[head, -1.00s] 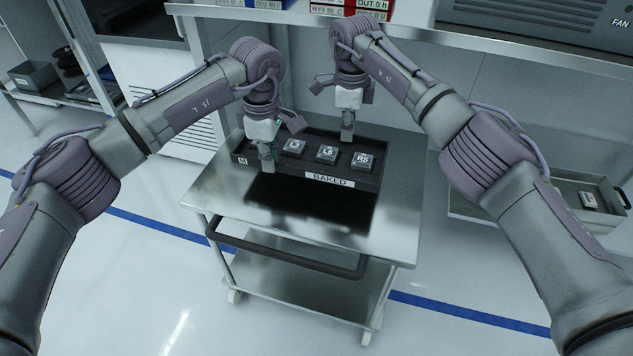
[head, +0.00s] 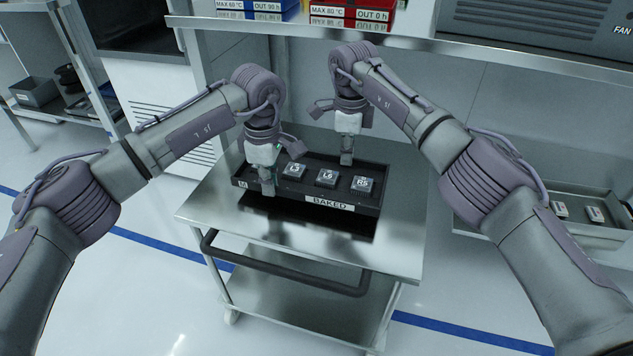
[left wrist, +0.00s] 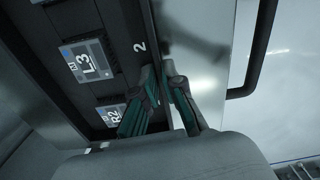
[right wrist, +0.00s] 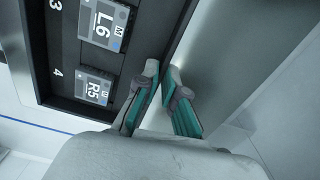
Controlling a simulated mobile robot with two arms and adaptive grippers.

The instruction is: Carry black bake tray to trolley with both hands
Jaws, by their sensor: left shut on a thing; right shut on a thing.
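The black bake tray (head: 290,193), with a BAKED label on its front wall, is level above the steel trolley's top (head: 400,235). A dark shadow or reflection lies below its front edge; I cannot tell whether it touches the top. It carries several chip modules, among them L6 (head: 327,177) and R5 (head: 362,184). My left gripper (head: 267,188) is shut on the tray's near-left wall, also in the left wrist view (left wrist: 163,75). My right gripper (head: 346,158) is shut on the far wall, also in the right wrist view (right wrist: 162,75).
The trolley has a black push handle (head: 285,270) at its near side and a lower shelf (head: 290,310). A bench shelf with blue (head: 255,10) and red (head: 350,12) bins overhangs behind. A grey drawer tray (head: 585,225) is at the right. Bare trolley top shows in front.

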